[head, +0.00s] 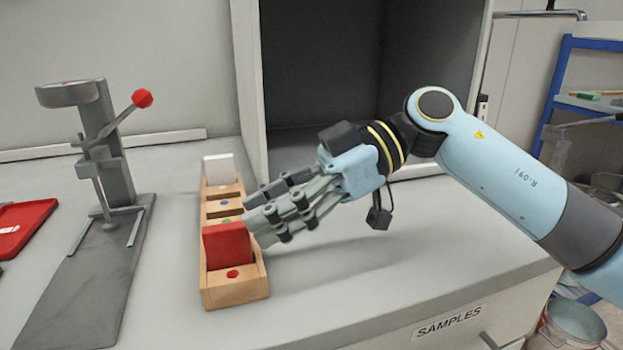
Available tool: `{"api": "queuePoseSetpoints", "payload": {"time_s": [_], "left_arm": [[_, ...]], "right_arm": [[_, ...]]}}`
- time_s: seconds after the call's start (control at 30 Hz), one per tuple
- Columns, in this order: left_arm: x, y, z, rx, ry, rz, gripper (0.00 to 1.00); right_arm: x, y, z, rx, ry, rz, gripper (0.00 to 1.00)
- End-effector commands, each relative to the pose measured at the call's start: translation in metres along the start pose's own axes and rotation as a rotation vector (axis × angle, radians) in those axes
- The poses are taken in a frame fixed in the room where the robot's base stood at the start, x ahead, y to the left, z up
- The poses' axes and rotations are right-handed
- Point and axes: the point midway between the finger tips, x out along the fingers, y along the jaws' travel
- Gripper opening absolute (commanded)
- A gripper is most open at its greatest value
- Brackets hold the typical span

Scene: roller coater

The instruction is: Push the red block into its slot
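The red block (227,246) stands upright at the near end of a wooden rack (234,294), in the part marked with a red dot. How deep it sits cannot be seen. My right gripper (255,220) comes in from the right, its fingertips close beside the red block's right edge and over the rack's right side. Whether it touches the block is unclear. Its fingers overlap from this angle, so their opening cannot be judged. My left gripper is out of view.
A white block (219,169) stands at the rack's far end, with green and blue dots between. A grey press stand (105,150) with a red knob is at left, a red tray (22,226) beyond it. An open dark cabinet (320,75) stands behind. The counter in front right is clear.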

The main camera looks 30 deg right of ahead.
Motion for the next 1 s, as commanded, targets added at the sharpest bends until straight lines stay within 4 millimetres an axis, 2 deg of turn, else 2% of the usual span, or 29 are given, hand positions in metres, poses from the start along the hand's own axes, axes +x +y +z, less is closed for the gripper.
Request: {"api": "queuePoseSetpoints", "payload": {"time_s": [0.03,0.2,0.4,0.6,1.0], "left_arm": [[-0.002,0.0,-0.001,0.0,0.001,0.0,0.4],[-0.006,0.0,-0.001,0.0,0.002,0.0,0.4],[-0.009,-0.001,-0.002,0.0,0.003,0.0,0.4],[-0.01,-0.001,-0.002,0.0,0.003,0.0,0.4],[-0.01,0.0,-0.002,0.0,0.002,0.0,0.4]], "right_arm": [[-0.011,0.0,0.001,-0.002,-0.009,0.0,0.39],[-0.039,0.0,0.001,0.0,-0.008,-0.001,0.39],[-0.06,0.0,0.001,-0.001,-0.003,0.0,0.39],[-0.067,0.0,0.0,0.0,0.0,0.0,0.39],[-0.067,0.0,0.0,0.0,0.001,0.001,0.39]]}}
